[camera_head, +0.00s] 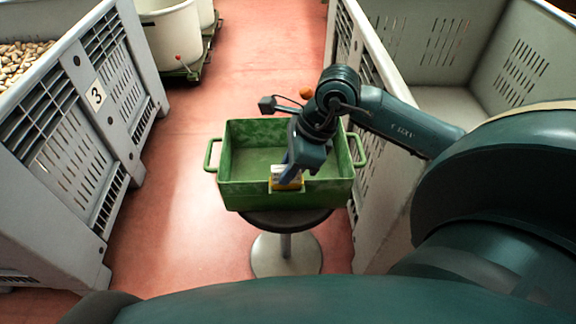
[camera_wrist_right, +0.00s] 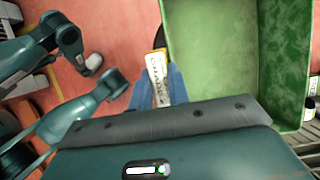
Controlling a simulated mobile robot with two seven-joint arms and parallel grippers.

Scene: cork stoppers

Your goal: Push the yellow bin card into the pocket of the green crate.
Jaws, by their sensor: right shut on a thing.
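The green crate (camera_head: 233,190) has a handle at each end and stands on a round stool. My right gripper (camera_head: 288,174) reaches down at the crate's front wall, its blue fingers shut on the yellow bin card (camera_head: 287,186). The card shows yellow with a white part at the outside of that wall. In the right wrist view the card (camera_wrist_right: 157,72) stands between the fingers, with a printed white label and a yellow far end, beside the crate (camera_wrist_right: 210,60). The pocket is not clearly seen; I cannot tell whether the card's edge is in it.
The stool (camera_head: 286,250) has a dark seat and grey foot. A large grey bin (camera_head: 120,75) marked 3 stands at left, another grey bin (camera_head: 384,190) close at right. White tubs (camera_head: 175,35) stand at the back. The red floor (camera_head: 185,160) is clear around the stool's left.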

